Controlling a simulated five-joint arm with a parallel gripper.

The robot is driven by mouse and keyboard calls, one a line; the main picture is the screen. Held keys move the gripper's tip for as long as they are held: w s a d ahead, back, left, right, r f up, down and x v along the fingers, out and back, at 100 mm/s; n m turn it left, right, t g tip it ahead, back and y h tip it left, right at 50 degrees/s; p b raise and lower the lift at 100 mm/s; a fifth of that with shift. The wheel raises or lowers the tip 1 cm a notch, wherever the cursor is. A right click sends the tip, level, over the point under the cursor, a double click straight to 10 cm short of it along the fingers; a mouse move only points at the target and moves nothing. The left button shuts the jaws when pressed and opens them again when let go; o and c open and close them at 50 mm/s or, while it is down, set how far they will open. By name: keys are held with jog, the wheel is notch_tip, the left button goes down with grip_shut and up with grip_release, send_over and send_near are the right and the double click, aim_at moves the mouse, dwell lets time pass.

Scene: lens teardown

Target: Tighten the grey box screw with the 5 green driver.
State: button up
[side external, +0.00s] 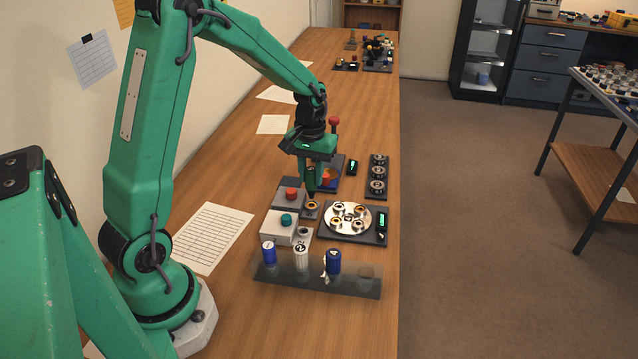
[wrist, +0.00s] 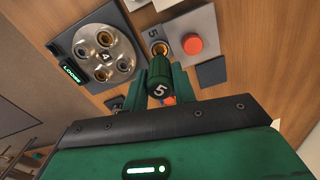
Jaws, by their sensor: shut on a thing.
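The grey box (side external: 284,203) has a red button on top; in the wrist view the box (wrist: 196,20) lies beyond the driver. Its screw (side external: 312,206), a brass ring on a small dark pad marked 5, is beside the box. The driver's lower end is right at the screw (wrist: 160,48); I cannot tell whether they touch.
A white box (side external: 276,228) with a teal button stands nearer. A round plate (side external: 337,225) with several brass rings is right, its display (wrist: 72,74) reading LOOSE. A clear rack (side external: 318,284) with three drivers and an empty place stands in front.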

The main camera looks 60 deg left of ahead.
aim_at(311, 183)
jog(key=n, duration=0.4)
jog(key=shift+f+n, duration=0.3)
jog(key=shift+f, duration=0.45)
jog(key=shift+f, duration=0.75)
dwell(1.9)
